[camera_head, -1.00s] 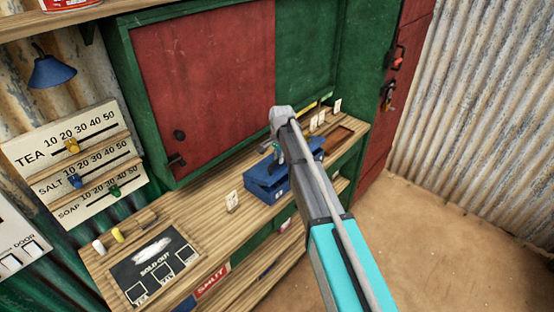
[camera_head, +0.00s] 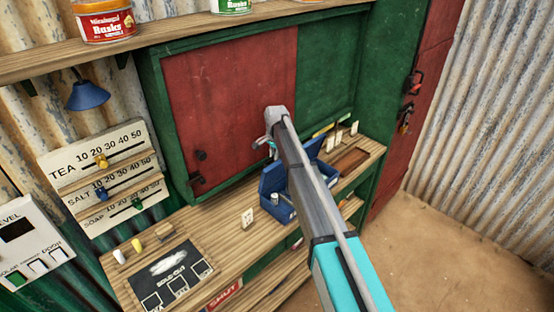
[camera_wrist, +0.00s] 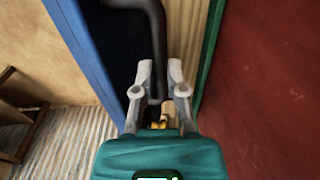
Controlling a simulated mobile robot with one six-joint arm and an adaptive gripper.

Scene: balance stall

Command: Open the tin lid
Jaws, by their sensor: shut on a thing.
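In the wrist view, my gripper (camera_wrist: 160,75) is shut on a dark curved handle (camera_wrist: 155,35). A blue edge (camera_wrist: 75,45) beside a dark surface shows to the left of it.
A red sliding panel (camera_head: 240,95) stands behind. A shelf with tins (camera_head: 105,20) is above. Open floor (camera_head: 455,225) lies to the right.

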